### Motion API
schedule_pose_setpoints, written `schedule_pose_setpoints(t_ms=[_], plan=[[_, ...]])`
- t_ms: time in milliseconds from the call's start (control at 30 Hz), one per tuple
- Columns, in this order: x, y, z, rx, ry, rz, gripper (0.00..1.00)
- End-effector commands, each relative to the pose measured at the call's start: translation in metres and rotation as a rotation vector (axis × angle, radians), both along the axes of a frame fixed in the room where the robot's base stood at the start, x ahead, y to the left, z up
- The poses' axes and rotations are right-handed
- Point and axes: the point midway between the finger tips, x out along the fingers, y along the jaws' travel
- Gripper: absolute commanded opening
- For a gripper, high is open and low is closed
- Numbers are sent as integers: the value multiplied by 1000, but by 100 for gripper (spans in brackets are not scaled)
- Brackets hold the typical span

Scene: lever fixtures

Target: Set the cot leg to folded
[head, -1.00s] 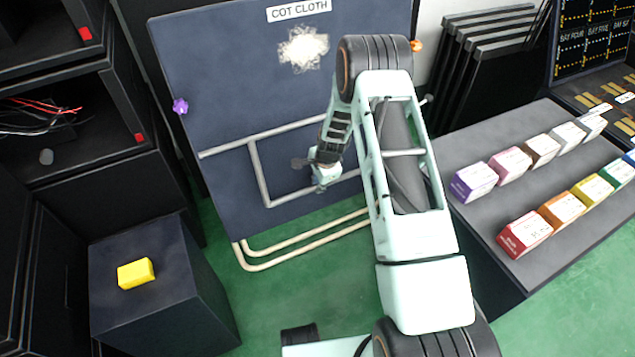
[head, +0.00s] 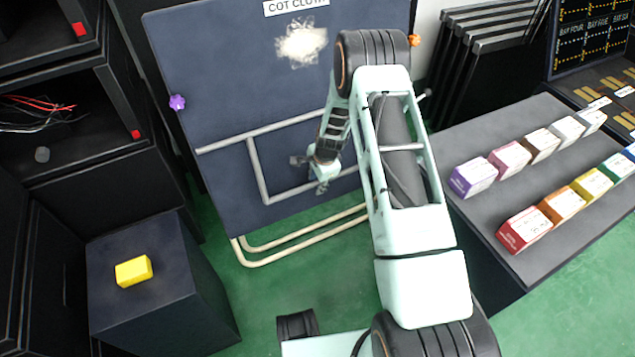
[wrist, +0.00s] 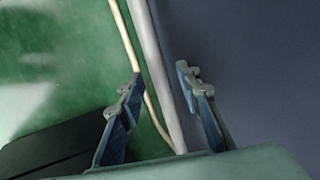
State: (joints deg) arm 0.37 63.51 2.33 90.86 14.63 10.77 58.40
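The cot leg (head: 257,171) is a grey U-shaped tube lying close against the navy cot cloth panel (head: 225,80). A longer grey tube (head: 260,131) crosses the panel above and joins its left side. My gripper (head: 307,173) is at the leg's lower bar, toward its right part. In the wrist view, my gripper (wrist: 160,84) is open, with the grey tube (wrist: 157,75) running between its two fingers. Gaps show on both sides, so the fingers look apart from it. My arm hides the right part of the leg.
Cream tubes (head: 300,240) stand out below the panel near the green floor. A purple knob (head: 177,102) and an orange knob (head: 414,40) sit on the panel's edges. A dark pedestal with a yellow block (head: 133,271) is at left; a grey table (head: 440,150) with coloured boxes is at right.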

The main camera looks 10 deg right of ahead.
Motion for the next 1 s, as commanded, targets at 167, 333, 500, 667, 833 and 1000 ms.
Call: schedule_pose_setpoints(t_ms=[167,333,500,667,833,1000], plan=[[-2,-1,15,0,-4,0,32],[-9,-3,42,0,-4,0,32],[-18,-6,72,-1,-2,1,32],[-25,-9,95,0,-1,-1,32],[-30,-10,109,0,2,-1,32],[-32,-11,114,-1,3,-1,32]])
